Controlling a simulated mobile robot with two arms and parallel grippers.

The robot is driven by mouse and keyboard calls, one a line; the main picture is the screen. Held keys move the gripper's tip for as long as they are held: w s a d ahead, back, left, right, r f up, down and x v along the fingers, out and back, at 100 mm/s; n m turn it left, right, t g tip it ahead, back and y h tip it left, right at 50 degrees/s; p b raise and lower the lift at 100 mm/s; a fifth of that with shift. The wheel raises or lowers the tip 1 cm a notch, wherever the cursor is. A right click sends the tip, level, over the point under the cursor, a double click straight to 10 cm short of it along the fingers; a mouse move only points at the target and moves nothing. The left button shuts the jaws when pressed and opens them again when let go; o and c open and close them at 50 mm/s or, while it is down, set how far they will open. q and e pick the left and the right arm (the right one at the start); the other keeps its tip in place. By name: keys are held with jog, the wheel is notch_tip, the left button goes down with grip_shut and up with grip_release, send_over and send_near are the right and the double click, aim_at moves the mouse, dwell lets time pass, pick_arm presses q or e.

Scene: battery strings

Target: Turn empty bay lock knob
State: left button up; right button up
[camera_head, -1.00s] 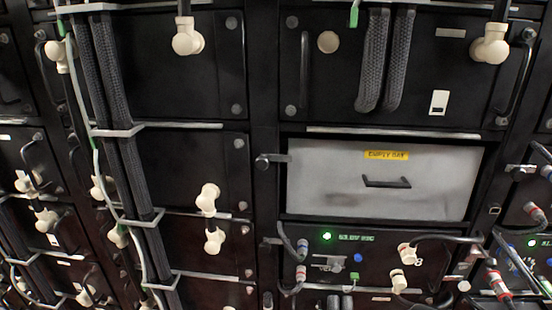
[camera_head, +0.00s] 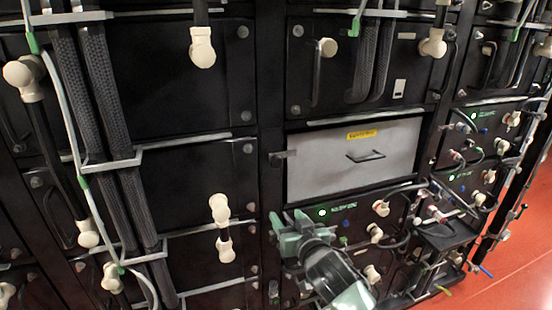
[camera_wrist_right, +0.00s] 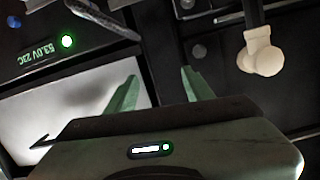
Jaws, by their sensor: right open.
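The empty bay is a light grey drawer front (camera_head: 310,180) with a yellow label (camera_head: 362,134) and a dark handle (camera_head: 366,156). Its small dark lock knob (camera_head: 280,155) sticks out at the panel's upper left edge. My right gripper (camera_head: 288,218) is below the panel's lower left corner, apart from the knob in the head view. In the right wrist view its green fingers (camera_wrist_right: 158,82) are spread with nothing between them, and the pale panel (camera_wrist_right: 75,95) shows on the left. I cannot make out the knob clearly there. My left gripper is not in view.
Battery modules with cream connectors (camera_head: 202,48) and thick braided cables (camera_head: 100,90) surround the bay. A lit module (camera_head: 340,212) with cables lies just below it. A cream connector (camera_wrist_right: 262,55) hangs near the gripper in the wrist view. Red floor (camera_head: 505,250) is open at right.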

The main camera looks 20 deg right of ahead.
aim_at(277, 163)
notch_tip(277, 163, up, 13)
jog(key=s+t, duration=0.2)
jog(key=s, duration=0.1)
jog(key=shift+m, duration=0.4)
jog(key=w, duration=0.2)
jog(key=w+p, duration=0.1)
jog(key=w, duration=0.2)
jog(key=w+a+p, duration=0.1)
jog(key=w, duration=0.2)
jog(key=shift+r, duration=0.1)
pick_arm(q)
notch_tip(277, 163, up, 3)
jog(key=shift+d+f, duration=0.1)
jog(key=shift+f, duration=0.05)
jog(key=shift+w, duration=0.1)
pick_arm(e)
grip_shut()
